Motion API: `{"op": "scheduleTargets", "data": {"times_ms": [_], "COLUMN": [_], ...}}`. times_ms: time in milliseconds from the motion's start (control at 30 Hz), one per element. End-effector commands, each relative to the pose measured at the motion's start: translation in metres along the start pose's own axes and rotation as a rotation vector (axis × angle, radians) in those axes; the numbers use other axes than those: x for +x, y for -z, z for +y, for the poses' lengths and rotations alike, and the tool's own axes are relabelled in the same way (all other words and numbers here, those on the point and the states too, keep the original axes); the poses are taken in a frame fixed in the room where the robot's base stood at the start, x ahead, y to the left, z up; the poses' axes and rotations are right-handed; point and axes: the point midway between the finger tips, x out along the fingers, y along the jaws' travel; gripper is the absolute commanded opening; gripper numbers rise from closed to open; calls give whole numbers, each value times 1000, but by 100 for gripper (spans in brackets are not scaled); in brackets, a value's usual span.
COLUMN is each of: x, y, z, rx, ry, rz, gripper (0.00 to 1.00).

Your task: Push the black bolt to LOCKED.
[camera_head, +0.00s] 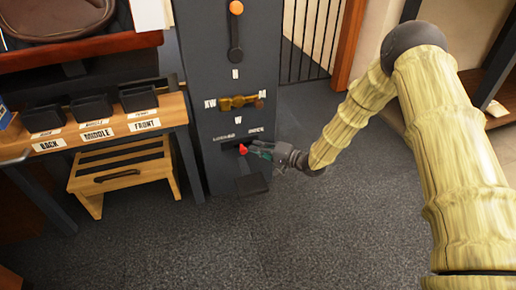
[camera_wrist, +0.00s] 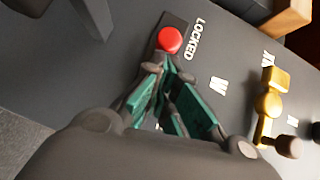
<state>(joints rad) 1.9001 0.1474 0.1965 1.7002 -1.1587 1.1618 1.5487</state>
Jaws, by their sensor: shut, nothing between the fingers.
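The red knob (camera_head: 242,149) of the bolt stands out from a dark slot low on the grey post, below white lettering. It also shows in the wrist view (camera_wrist: 169,40), beside the word LOCKED (camera_wrist: 195,39). The bolt's black body is hard to tell from the slot. My gripper (camera_head: 250,150) is shut and empty, its fingertips (camera_wrist: 170,67) close against the knob's right side in the head view; contact is unclear.
A brass latch (camera_head: 238,102) sits above on the post (camera_head: 205,60), with a black lever with an orange knob (camera_head: 235,8) higher up. A wooden bench with labelled bins (camera_head: 90,110) and a step stool (camera_head: 130,172) stand left. Floor at right is clear.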

Motion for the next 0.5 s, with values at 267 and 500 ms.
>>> {"op": "scheduleTargets", "data": {"times_ms": [267, 500], "x": [8, 24], "y": [-9, -28], "z": [-5, -10], "rx": [1, 3], "ry": [0, 1], "rz": [-1, -1], "gripper": [0, 0]}}
